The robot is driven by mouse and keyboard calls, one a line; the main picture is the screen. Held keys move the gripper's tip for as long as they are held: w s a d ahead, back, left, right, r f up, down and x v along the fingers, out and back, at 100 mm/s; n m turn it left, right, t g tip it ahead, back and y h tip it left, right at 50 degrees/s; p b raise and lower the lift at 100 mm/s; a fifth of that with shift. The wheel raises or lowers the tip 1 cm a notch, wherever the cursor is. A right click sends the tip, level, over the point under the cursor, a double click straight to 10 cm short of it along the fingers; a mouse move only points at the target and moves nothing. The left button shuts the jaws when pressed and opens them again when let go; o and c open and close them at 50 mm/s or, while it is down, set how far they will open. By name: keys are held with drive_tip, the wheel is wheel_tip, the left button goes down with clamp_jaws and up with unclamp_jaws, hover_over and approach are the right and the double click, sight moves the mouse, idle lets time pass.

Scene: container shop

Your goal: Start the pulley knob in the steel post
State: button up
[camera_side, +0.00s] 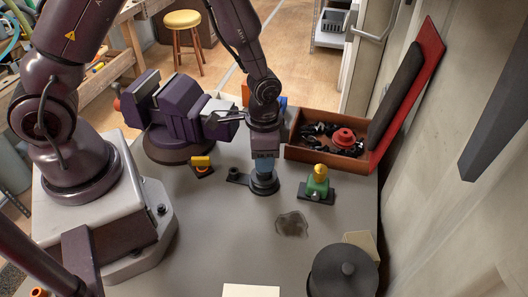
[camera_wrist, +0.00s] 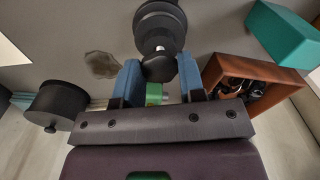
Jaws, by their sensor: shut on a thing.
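My gripper (camera_side: 264,170) points down over the bench, its blue fingers shut on a dark knob. In the wrist view the fingers (camera_wrist: 160,78) stand on either side of the knob's dark faceted part (camera_wrist: 158,66). Dark round stepped parts (camera_wrist: 160,25) show just beyond it. In the side view a dark round part (camera_side: 264,185) sits directly under the fingers, at the right end of a dark base plate (camera_side: 240,179). I cannot tell the steel post apart from the knob, or whether they touch.
A green fixture with a yellow knob (camera_side: 317,183) stands close on the right. Behind is an open wooden box (camera_side: 297,154) with black parts and a red piece. A purple vise (camera_side: 180,112) stands at left. A black drum (camera_side: 343,272) sits at front right.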

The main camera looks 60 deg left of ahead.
drive_tip(key=shift+f, duration=0.55)
drive_tip(key=m, duration=0.3)
drive_tip(key=shift+m, duration=0.4)
drive_tip(key=m, duration=0.3)
drive_tip(key=shift+m, duration=0.3)
drive_tip(key=m, duration=0.9)
drive_tip(key=o, duration=1)
drive_tip(key=shift+r, duration=2.95)
